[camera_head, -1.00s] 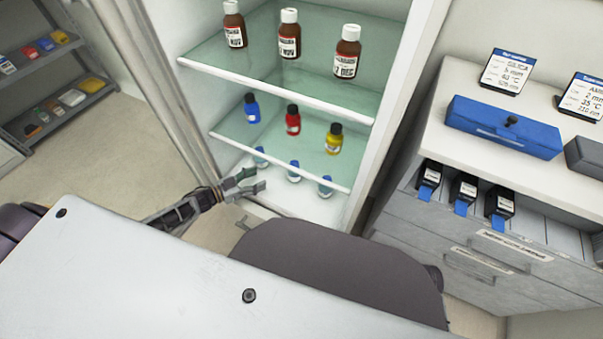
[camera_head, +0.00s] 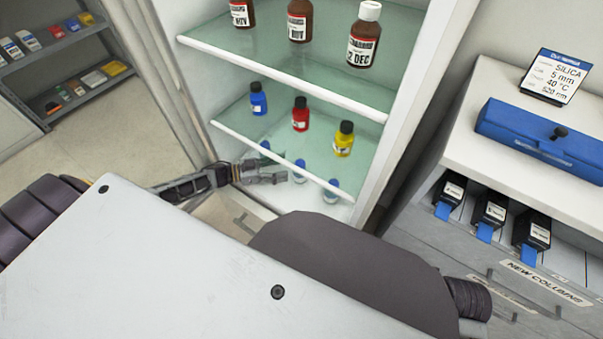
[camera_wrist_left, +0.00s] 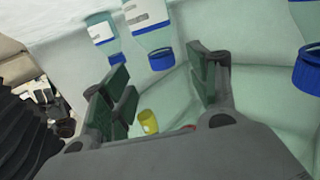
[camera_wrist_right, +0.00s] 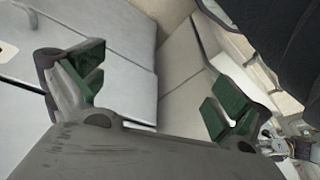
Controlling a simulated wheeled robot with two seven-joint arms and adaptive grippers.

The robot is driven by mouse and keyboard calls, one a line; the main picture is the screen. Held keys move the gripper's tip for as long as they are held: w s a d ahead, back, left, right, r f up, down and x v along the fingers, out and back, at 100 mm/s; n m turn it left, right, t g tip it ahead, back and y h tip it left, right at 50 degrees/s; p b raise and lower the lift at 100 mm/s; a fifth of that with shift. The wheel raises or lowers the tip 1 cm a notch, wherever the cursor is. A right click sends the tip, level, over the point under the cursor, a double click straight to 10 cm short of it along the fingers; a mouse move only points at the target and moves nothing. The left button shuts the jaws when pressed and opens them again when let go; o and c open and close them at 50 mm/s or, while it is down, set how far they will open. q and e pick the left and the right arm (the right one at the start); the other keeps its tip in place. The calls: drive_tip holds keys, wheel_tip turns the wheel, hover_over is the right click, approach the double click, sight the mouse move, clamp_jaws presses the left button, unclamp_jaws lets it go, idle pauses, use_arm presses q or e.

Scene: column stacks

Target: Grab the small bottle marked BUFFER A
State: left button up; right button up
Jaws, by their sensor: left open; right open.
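Three small clear bottles with blue caps stand on the cabinet's bottom level: a left one (camera_head: 264,147), a middle one (camera_head: 299,168) and a right one (camera_head: 331,190). Their labels are too small to read, so I cannot tell which is BUFFER A. My left gripper (camera_head: 282,172) is open at the cabinet's front, just left of the middle bottle. In the left wrist view, the bottles appear upside down; one blue-capped bottle (camera_wrist_left: 150,28) shows beyond and between the open fingers (camera_wrist_left: 160,68). My right gripper (camera_wrist_right: 155,78) is open and empty, seen only in its wrist view.
A glass shelf (camera_head: 250,137) above holds blue (camera_head: 258,100), red (camera_head: 300,115) and yellow (camera_head: 344,140) bottles. Brown bottles (camera_head: 363,40) stand on the shelf above that. At the right, a counter holds a blue case (camera_head: 540,140); below it is an open drawer with black boxes (camera_head: 490,215).

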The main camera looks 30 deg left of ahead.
use_arm(q)
drive_tip(key=shift+w+d, duration=0.1)
drive_tip(key=shift+b+x, duration=0.3)
drive_tip(key=shift+x, duration=0.75)
use_arm(e)
drive_tip(key=shift+a+r, duration=0.1)
drive_tip(key=shift+r, duration=0.1)
use_arm(q)
drive_tip(key=shift+w+d, duration=0.3)
drive_tip(key=b+x, duration=0.1)
drive_tip(key=x, duration=0.2)
drive_tip(key=shift+w+d+b, duration=0.15)
drive_tip(key=shift+b, duration=0.15)
drive_tip(key=shift+w+d, duration=0.25)
drive_tip(key=shift+d, duration=0.1)
use_arm(e)
drive_tip(key=shift+t+y, duration=0.3)
drive_tip(key=shift+t, duration=0.1)
drive_tip(key=x, duration=0.4)
drive_tip(key=shift+s+a+f, duration=0.2)
drive_tip(key=shift+s+a, duration=0.05)
drive_tip(key=shift+s, duration=0.1)
